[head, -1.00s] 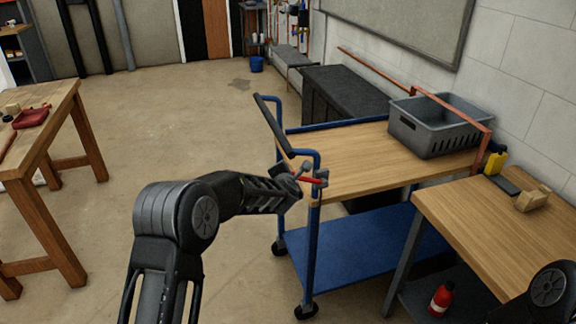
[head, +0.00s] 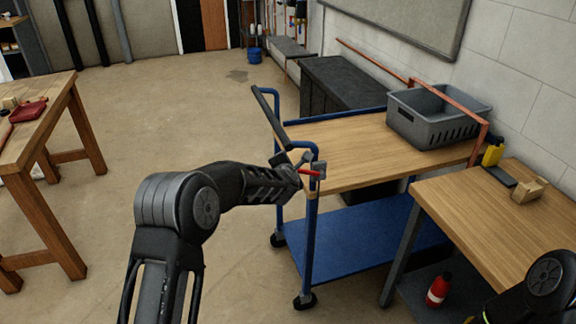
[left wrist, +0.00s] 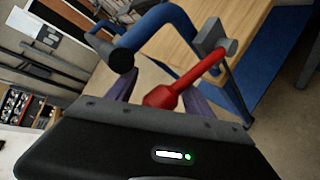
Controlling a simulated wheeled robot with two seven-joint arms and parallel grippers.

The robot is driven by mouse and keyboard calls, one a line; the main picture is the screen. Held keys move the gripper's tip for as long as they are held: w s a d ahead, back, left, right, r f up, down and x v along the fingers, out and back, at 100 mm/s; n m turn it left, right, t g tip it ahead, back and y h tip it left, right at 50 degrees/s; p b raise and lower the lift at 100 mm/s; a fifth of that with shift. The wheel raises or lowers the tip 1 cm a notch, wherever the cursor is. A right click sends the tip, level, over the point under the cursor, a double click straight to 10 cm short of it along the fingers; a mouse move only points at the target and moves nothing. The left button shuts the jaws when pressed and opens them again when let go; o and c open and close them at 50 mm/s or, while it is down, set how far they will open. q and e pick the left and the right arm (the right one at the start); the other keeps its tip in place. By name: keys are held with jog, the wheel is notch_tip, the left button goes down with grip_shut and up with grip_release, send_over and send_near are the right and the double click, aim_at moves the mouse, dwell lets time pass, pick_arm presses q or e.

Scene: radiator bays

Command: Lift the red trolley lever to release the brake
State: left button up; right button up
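The red lever (head: 309,173) is on the near end of the blue-framed trolley (head: 350,153), by a grey bracket. In the left wrist view the lever (left wrist: 195,80) runs from the grey bracket (left wrist: 210,38) down to a rounded red end. My left gripper (head: 296,163) is at the lever. Its two dark fingers (left wrist: 160,94) stand apart on either side of the lever's red end, with a gap showing, so it looks open. The lever's lower tip is partly hidden by the gripper body. My right gripper is out of view; only part of that arm shows.
A grey basket (head: 433,130) sits on the trolley top. A wooden bench (head: 478,222) stands close on the right, with a red bottle (head: 438,290) below it. A black chest (head: 345,88) is behind the trolley. The floor at left is clear up to another wooden table (head: 38,120).

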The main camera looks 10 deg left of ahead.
pick_arm(q)
jog(key=shift+r, duration=0.1)
jog(key=b+v, duration=0.1)
jog(key=v, duration=0.6)
jog(key=shift+s+b, duration=0.4)
